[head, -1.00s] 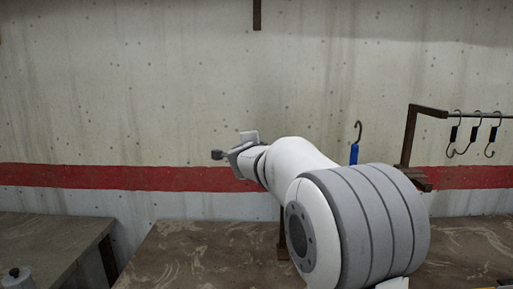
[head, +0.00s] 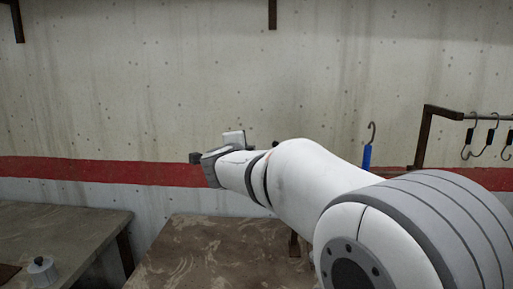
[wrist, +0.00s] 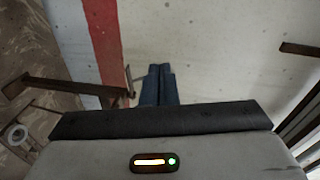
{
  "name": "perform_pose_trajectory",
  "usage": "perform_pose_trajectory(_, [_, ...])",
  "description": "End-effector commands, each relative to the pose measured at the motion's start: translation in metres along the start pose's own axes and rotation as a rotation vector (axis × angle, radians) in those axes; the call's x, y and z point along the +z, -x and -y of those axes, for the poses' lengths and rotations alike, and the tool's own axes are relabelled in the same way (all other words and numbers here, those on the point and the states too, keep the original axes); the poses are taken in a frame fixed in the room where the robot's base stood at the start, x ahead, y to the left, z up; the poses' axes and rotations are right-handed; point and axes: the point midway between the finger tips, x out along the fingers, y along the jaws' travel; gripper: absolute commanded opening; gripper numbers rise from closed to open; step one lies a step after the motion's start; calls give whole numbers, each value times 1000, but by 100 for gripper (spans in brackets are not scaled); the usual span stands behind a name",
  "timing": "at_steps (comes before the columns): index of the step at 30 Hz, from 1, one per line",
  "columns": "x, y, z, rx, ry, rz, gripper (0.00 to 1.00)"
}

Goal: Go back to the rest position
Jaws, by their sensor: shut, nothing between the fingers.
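My gripper (head: 195,158) is at the left end of my white and grey arm in the head view, in front of the wall's red stripe. In the wrist view its two dark blue fingers (wrist: 159,70) lie side by side, shut and empty, with pale wall beyond them. Nothing is held. In the head view the gripper is well above the table and apart from the hooks.
A brown table (head: 200,252) lies below my arm. A second table (head: 60,228) at left bears a small grey object (head: 42,268). A blue-handled hook (head: 367,155) and a rail (head: 484,117) with dark-handled hooks stand at right. Wall space left of the gripper is clear.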

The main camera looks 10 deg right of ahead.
Motion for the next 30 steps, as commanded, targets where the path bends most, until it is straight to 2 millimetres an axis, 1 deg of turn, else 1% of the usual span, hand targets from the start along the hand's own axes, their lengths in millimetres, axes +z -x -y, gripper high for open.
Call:
perform_pose_trajectory(4, [6,6,0,1,2,1,0])
perform_pose_trajectory(14, [5,6,0,1,3,0,0])
perform_pose_trajectory(17, [6,10,0,-9,40,37,0])
perform_pose_trajectory(20, [11,22,-4,-27,149,142,0])
perform_pose_trajectory(23, [19,45,-23,-32,336,307,0])
perform_pose_trajectory(26, [24,79,-60,-2,556,490,0])
perform_pose_trajectory(29, [19,117,-111,69,777,667,0])
perform_pose_trajectory(30, [13,134,-134,108,866,736,0])
